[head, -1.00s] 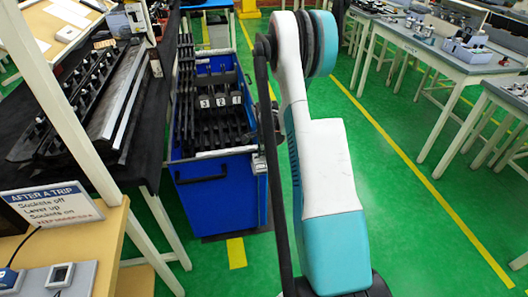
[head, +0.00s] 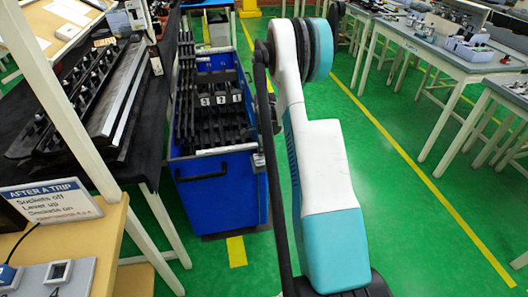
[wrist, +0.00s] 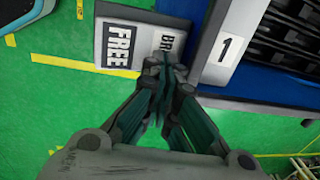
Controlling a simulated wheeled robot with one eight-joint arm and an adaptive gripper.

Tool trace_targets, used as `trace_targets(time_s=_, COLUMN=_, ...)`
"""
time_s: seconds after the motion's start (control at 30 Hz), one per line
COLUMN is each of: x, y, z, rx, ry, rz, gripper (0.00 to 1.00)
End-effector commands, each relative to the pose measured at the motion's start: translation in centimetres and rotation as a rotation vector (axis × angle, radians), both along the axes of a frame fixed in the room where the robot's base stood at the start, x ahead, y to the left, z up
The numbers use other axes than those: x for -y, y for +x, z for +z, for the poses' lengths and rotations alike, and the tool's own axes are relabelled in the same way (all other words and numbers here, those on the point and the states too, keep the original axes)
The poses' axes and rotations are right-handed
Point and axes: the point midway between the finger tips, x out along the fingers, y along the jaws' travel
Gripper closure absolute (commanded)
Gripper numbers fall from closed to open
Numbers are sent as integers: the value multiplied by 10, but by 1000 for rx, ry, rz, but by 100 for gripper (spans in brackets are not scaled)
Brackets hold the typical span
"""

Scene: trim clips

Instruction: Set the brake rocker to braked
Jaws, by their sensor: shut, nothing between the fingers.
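The brake rocker (wrist: 121,62) shows in the wrist view as a pale two-part plate in a dark frame, on the end of the blue cart (wrist: 207,28). Its left half reads "FREE"; its right half is greyer and reads "BR", the rest of the word hidden by my fingers. My gripper (wrist: 164,68) is shut and empty, its fingertips over the right half. I cannot tell whether they touch it, nor which half is pressed in. In the head view the cart (head: 222,200) stands left of my arm, which hides the rocker and my gripper.
A label reading "1" (wrist: 228,47) sits right of the rocker. A black-draped table (head: 145,170) stands close left of the cart, and an "After a trip" sign (head: 50,201) is nearer. Green floor (head: 400,215) is open to the right, before grey workbenches (head: 440,62).

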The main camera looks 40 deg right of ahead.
Motion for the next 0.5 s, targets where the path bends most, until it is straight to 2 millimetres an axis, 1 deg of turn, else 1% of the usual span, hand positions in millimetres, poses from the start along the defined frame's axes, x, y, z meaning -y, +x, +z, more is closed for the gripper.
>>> trace_targets(time_s=0.5, x=4, y=8, z=-9, rx=3, ry=-2, rz=0, gripper=100)
